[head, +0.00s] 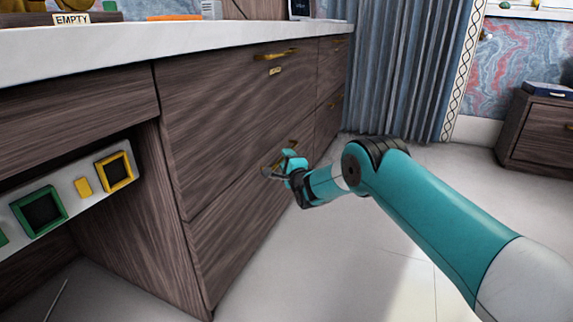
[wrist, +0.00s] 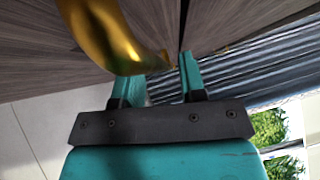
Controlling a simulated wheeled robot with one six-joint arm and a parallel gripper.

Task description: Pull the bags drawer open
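A wood drawer front (head: 235,110) has a gold handle (head: 276,55) and a small label (head: 274,71) too small to read. Below it is another wood drawer front (head: 235,215), whose gold handle (head: 292,143) is partly hidden by my gripper (head: 280,165). No label reading "bags" can be made out. Both fronts look closed. In the wrist view, a gold handle (wrist: 103,35) curves down to my gripper (wrist: 160,70) and covers part of the left finger. The fingers stand apart with a gap between them. Whether they touch the handle is unclear.
A white countertop (head: 190,45) runs above the drawers, with an "EMPTY" sign (head: 72,20). More drawers stand farther along, near a blue curtain (head: 405,75). A cabinet (head: 540,130) stands at far right. The floor (head: 340,260) before the drawers is clear.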

